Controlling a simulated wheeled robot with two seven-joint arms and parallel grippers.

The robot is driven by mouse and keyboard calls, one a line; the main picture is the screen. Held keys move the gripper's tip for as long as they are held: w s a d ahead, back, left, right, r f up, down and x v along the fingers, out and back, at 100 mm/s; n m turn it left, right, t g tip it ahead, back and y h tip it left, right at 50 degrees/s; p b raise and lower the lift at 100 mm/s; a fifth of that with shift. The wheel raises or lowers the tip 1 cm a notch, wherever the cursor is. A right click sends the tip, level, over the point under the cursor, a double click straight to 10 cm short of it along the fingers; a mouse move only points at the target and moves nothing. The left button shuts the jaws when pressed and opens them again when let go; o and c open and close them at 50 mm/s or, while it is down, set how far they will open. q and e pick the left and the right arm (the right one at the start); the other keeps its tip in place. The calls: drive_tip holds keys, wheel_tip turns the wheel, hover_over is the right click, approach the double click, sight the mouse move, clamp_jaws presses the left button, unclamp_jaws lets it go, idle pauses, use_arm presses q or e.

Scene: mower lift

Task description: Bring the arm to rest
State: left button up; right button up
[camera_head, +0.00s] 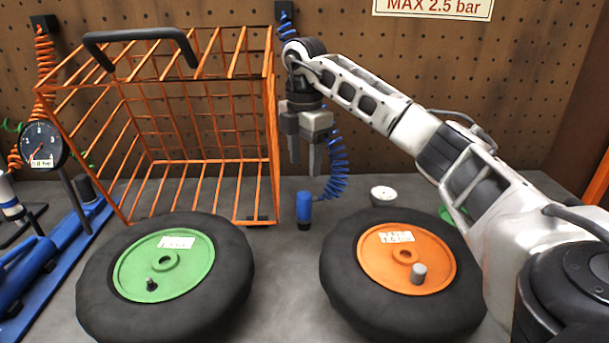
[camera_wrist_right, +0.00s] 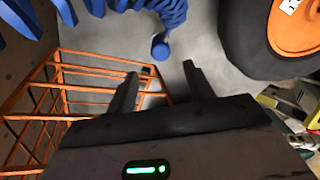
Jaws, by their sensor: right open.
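My right gripper (camera_head: 304,160) hangs fingers down above the back middle of the table, beside the orange wire cage's right side. Its two fingers are apart with nothing between them. In the right wrist view the open fingers (camera_wrist_right: 160,88) point towards the grey table. The blue hose end (camera_head: 304,209) stands on the table just below the fingers, and it also shows in the wrist view (camera_wrist_right: 161,47) beyond the fingertips. It is apart from the gripper. My left gripper is not in view.
The orange wire cage (camera_head: 200,185) with a black handle stands at the left. A green-hubbed wheel (camera_head: 215,300) and an orange-hubbed wheel (camera_head: 345,285) lie in front. A round white-topped item (camera_head: 383,195) sits behind the orange hub. A gauge (camera_head: 42,143) stands far left. A pegboard (camera_head: 500,90) closes the back.

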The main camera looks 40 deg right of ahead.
drive_tip(key=shift+r, duration=0.35)
idle(0.3)
